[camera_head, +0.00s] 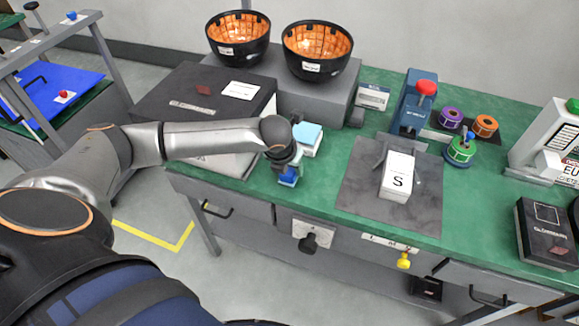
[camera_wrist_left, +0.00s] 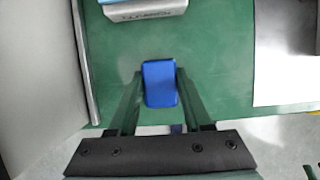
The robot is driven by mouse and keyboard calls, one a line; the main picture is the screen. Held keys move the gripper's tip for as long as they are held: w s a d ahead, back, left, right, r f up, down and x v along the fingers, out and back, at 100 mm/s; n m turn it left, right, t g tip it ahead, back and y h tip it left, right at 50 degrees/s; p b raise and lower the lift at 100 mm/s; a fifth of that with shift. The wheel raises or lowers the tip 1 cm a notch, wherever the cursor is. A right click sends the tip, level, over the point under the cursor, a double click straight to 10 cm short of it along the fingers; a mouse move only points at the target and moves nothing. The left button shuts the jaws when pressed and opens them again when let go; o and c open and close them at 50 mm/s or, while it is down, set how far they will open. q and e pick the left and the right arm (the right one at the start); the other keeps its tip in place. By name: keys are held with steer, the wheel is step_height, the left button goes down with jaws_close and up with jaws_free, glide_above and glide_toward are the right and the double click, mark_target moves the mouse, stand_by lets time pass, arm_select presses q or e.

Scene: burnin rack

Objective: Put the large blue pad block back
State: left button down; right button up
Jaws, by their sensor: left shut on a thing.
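A small blue block (camera_head: 288,177) is at the front edge of the green bench top, below my left gripper (camera_head: 287,172). In the left wrist view the blue block (camera_wrist_left: 160,84) sits between the two fingers of my left gripper (camera_wrist_left: 156,92), which are shut on its sides. Whether its underside touches the bench is hard to tell. Just behind it stands a pale holder with a light blue top (camera_head: 307,134). The lettered grey front of this holder (camera_wrist_left: 146,12) shows at the top of the left wrist view. My right gripper is out of view.
A grey mat (camera_head: 360,201) with a white box marked S (camera_head: 398,177) lies to the right. A large dark case (camera_head: 190,85) is at left, and two orange-lined bowls (camera_head: 238,37) stand on a grey platform behind. Green bench surface around the block is clear.

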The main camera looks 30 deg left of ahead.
arm_select(q)
steer(key=shift+f, duration=0.1)
steer(key=shift+c, duration=1.7)
jaws_free()
